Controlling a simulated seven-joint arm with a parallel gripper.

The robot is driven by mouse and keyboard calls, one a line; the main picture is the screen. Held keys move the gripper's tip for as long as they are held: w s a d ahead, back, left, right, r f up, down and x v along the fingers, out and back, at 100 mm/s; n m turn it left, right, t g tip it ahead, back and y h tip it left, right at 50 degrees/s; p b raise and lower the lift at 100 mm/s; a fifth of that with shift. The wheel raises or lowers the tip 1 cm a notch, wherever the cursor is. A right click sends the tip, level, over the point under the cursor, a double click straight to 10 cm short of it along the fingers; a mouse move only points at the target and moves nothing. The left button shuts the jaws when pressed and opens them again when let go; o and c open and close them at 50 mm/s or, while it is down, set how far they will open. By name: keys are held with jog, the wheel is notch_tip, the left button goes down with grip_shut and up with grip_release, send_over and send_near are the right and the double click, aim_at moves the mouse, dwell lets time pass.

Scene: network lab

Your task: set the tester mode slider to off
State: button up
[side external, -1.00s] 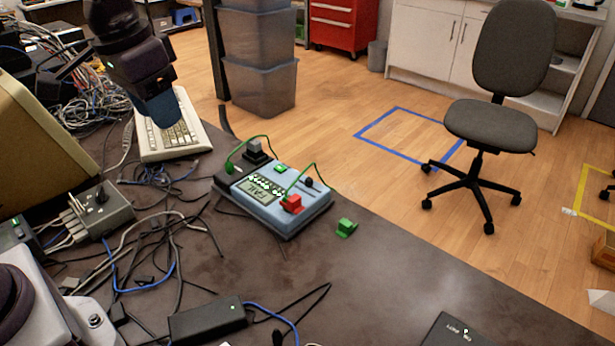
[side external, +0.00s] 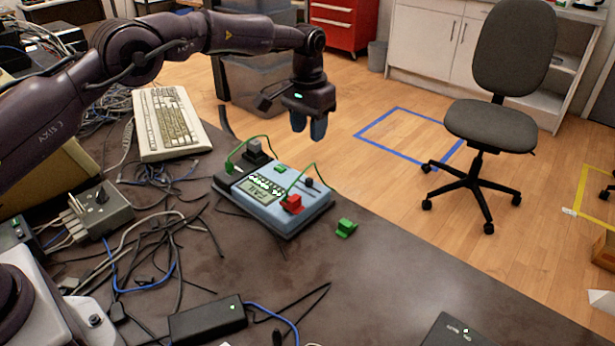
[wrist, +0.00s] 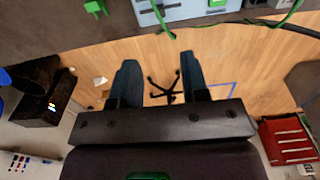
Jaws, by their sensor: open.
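The tester (side external: 280,196) is a light blue box on a dark base, lying on the table in the side view. Its screen (side external: 257,193) reads FAIL. A black knob (side external: 308,182), perhaps the mode slider, stands in a dark slot near its right end; its setting is too small to read. My gripper (side external: 309,136) is open and empty, pointing down above and beyond the tester. In the wrist view, my fingers (wrist: 157,85) are apart, with part of the tester (wrist: 180,8) at the top edge.
A loose green connector (side external: 346,228) lies right of the tester. A keyboard (side external: 171,122) and tangled cables are to the left. A black adapter (side external: 207,320) lies at the front. The table's right edge drops to the wooden floor.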

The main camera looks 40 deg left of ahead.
aim_at(308, 180)
notch_tip(308, 180, down, 13)
jog(key=shift+s+r, duration=0.1)
jog(key=shift+s, duration=0.05)
dwell(0.4)
